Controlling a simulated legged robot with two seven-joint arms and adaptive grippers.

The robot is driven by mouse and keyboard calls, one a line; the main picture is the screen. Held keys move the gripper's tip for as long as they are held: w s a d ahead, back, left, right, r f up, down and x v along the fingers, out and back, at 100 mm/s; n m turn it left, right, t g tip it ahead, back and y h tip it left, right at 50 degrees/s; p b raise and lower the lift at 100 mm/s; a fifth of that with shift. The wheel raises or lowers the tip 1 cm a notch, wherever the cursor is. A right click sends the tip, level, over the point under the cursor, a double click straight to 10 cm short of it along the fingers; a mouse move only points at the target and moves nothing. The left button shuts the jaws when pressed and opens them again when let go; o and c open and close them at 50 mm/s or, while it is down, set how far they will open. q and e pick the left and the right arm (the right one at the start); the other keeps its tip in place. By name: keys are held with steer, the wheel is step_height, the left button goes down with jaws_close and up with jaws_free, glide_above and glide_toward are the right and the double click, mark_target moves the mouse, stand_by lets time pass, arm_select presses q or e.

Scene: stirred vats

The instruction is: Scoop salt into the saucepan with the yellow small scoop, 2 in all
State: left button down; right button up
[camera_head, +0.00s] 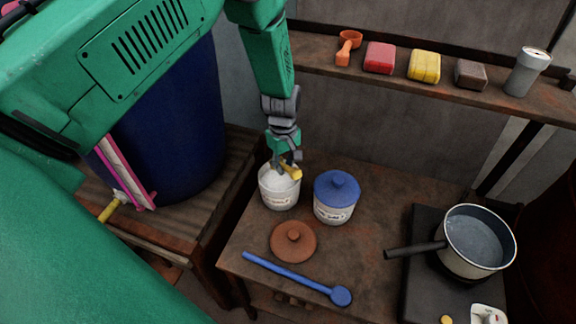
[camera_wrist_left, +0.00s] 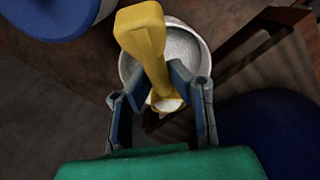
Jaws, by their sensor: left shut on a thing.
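My left gripper (camera_head: 287,160) is shut on the yellow small scoop (camera_head: 292,171), right above the open white jar (camera_head: 279,188). In the left wrist view the gripper (camera_wrist_left: 163,80) holds the yellow scoop (camera_wrist_left: 145,35), and white grains show in the jar (camera_wrist_left: 180,45) behind it. A bit of white shows by the scoop's lower end; I cannot tell how full the scoop is. The jar's label is too small to read surely. The saucepan (camera_head: 464,256) stands on a dark hob at the right, its handle pointing left, with greyish liquid inside. My right gripper is out of view.
A blue-lidded jar (camera_head: 336,200) stands close to the right of the white jar. A brown lid (camera_head: 293,241) and a blue long spoon (camera_head: 300,278) lie in front. The shelf (camera_head: 500,98) above holds an orange scoop (camera_head: 348,47), coloured blocks and a grey can (camera_head: 527,72).

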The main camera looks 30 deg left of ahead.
mark_target(282, 164)
arm_select(q)
steer(key=shift+s+a+r+t+y+p, duration=0.15)
steer(key=shift+r+t+y+p, duration=0.2)
steer(key=shift+r+y, duration=0.4)
steer(key=shift+y, duration=0.25)
steer(key=shift+d+r+p, duration=0.25)
steer(key=shift+r+p, duration=0.2)
steer(key=shift+r, duration=0.2)
steer(key=shift+d+r+p, duration=0.3)
steer(key=shift+r+p, duration=0.1)
steer(key=shift+r, duration=0.25)
steer(key=shift+d+r+p, duration=0.25)
steer(key=shift+r+p, duration=0.2)
steer(key=shift+r, duration=0.2)
steer(key=shift+a+r, duration=0.1)
steer(key=shift+a, duration=0.6)
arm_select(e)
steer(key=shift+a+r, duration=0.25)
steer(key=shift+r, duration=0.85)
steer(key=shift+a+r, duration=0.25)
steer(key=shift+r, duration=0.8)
